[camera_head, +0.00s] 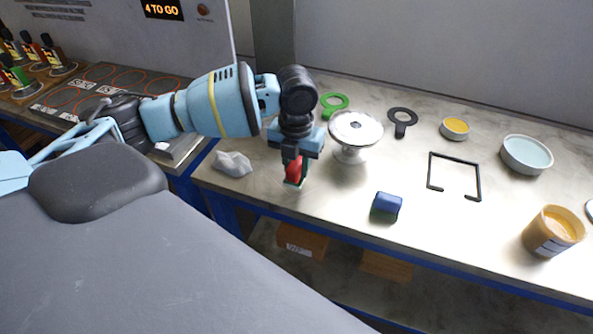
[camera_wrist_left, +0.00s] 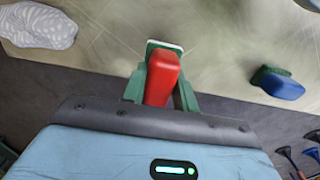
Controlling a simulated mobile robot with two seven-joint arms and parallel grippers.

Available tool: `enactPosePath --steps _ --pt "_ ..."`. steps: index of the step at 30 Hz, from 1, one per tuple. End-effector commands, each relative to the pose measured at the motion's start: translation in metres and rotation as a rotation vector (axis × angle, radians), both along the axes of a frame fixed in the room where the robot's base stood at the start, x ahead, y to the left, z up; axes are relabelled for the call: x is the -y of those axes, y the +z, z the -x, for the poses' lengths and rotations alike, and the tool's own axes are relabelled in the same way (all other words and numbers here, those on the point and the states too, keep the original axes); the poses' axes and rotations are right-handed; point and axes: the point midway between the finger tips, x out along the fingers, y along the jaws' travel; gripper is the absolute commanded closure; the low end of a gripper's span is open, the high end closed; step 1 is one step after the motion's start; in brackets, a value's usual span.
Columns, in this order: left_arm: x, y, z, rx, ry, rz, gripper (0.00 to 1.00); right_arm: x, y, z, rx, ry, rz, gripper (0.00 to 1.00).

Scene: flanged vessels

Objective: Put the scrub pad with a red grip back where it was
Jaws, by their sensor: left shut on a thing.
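The scrub pad with a red grip (camera_head: 294,171) is held between the fingers of my left gripper (camera_head: 293,163). In the left wrist view its red grip (camera_wrist_left: 162,77) stands between the green fingers, with a pale and green pad edge beyond it. The pad is over the left part of the metal bench (camera_head: 330,210), left of the flanged vessel (camera_head: 356,136); I cannot tell whether it touches the bench. A second scrub pad with a blue grip (camera_head: 387,203) lies near the front edge, also in the left wrist view (camera_wrist_left: 282,86). My right gripper is not in view.
A crumpled grey cloth (camera_head: 233,163) lies left of the gripper. Green (camera_head: 334,105) and black (camera_head: 402,121) ring tools lie behind. A black bracket (camera_head: 455,177), yellow dish (camera_head: 455,128), pale blue bowl (camera_head: 527,154) and amber jar (camera_head: 552,231) stand right. Bench between the pads is clear.

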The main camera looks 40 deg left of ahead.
Motion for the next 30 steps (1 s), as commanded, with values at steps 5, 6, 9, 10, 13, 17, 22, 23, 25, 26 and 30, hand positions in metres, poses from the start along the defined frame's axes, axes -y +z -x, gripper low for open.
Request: enactPosePath --steps 5,6,9,10,13,17,22,23,25,26,30 --pt "-0.001 0.0 -0.002 0.001 0.0 0.001 0.93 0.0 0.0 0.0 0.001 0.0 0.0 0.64" --pt "-0.002 0.0 -0.003 0.001 0.0 0.001 0.93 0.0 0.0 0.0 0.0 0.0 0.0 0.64" --pt "-0.006 0.0 -0.008 0.002 0.002 0.001 0.93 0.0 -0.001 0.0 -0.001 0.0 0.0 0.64" --pt "-0.007 -0.003 -0.009 0.0 0.001 0.0 0.93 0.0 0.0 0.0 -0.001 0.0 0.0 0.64" --pt "-0.006 -0.019 -0.007 -0.001 0.0 -0.001 0.93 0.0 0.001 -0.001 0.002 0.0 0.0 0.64" --pt "-0.007 -0.033 -0.008 0.002 0.0 -0.001 0.93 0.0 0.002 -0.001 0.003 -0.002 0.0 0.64" --pt "-0.006 -0.035 -0.008 0.003 -0.001 -0.001 0.93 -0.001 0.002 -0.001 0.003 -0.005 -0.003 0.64" --pt "-0.006 -0.035 -0.008 0.003 -0.001 -0.001 0.93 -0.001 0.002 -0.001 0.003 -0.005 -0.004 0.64" --pt "-0.006 -0.035 -0.008 0.003 -0.001 -0.001 0.93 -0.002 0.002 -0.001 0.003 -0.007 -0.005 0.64" --pt "-0.006 -0.036 -0.008 0.002 -0.001 0.0 0.93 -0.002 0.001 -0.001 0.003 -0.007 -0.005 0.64" --pt "-0.006 -0.039 -0.008 0.002 -0.001 0.001 0.69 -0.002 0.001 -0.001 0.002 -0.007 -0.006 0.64"
